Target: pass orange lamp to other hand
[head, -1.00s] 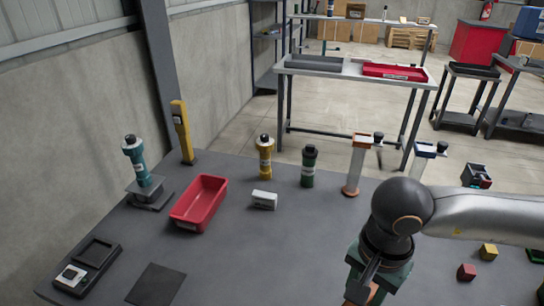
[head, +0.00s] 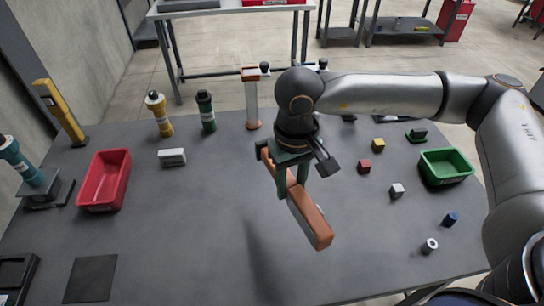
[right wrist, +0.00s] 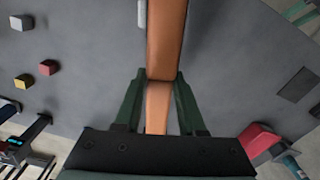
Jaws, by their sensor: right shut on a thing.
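The orange lamp (head: 311,222) is a long orange bar-shaped body with a pale side, held tilted above the grey table. My right gripper (head: 307,187) is shut on it near its middle, with dark green fingers on both sides. In the right wrist view the orange lamp (right wrist: 166,45) runs up between the fingers of my right gripper (right wrist: 158,100). Its lower part is partly hidden behind the gripper. My left gripper is in neither view.
A red bin (head: 104,181), a white box (head: 172,157), a yellow lamp (head: 160,114) and a dark green lamp (head: 206,112) stand left. A green bin (head: 446,167) and several small blocks lie right. The table's front middle (head: 200,250) is clear.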

